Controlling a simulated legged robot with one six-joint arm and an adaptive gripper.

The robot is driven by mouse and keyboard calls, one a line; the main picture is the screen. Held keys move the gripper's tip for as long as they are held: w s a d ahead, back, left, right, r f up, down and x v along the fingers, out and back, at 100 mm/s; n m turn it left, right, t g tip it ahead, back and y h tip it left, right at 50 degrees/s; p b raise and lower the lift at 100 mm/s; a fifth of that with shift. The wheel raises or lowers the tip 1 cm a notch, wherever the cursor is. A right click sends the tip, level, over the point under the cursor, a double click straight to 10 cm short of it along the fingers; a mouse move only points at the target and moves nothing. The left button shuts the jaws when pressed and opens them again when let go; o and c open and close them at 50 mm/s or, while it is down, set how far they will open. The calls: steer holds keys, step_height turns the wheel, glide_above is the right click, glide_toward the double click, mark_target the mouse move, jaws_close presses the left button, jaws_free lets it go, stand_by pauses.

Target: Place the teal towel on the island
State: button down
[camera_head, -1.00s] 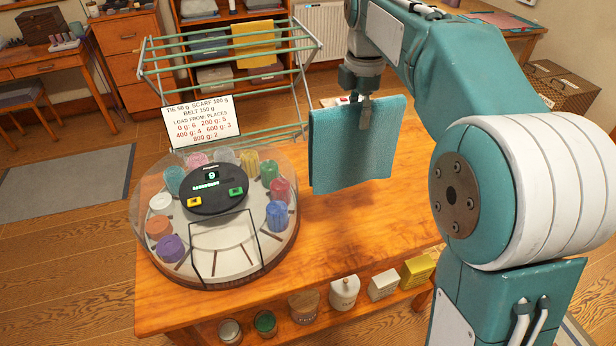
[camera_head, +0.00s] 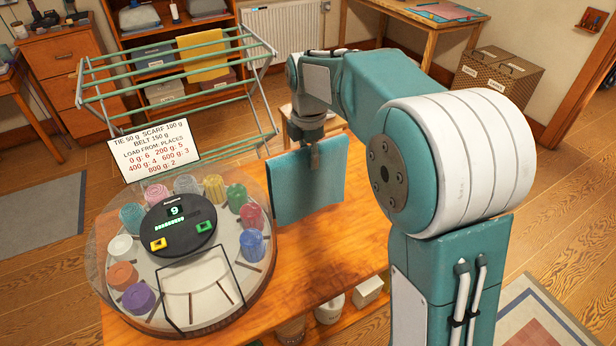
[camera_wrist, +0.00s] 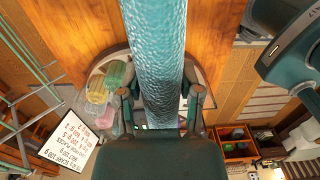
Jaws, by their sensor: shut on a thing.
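The teal towel (camera_head: 308,185) hangs from my gripper (camera_head: 314,150), which is shut on its top edge. The towel hangs over the wooden island (camera_head: 345,240), right of the round carousel; whether its lower edge touches the top is unclear. In the wrist view the towel (camera_wrist: 158,50) runs upward between the two fingers of my gripper (camera_wrist: 162,98), with the island's wood (camera_wrist: 90,22) behind it.
A glass-covered carousel (camera_head: 200,320) with several coloured rolls fills the island's left part. A sign (camera_head: 153,148) stands behind it. A drying rack (camera_head: 180,85) with a yellow towel (camera_head: 203,58) is beyond. Bare wood shows around the hanging towel.

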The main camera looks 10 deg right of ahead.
mark_target(309, 182)
step_height(309, 182, down, 6)
steer(key=shift+d+f, duration=0.15)
steer(key=shift+f, duration=0.05)
steer(key=shift+c, duration=1.3)
jaws_free()
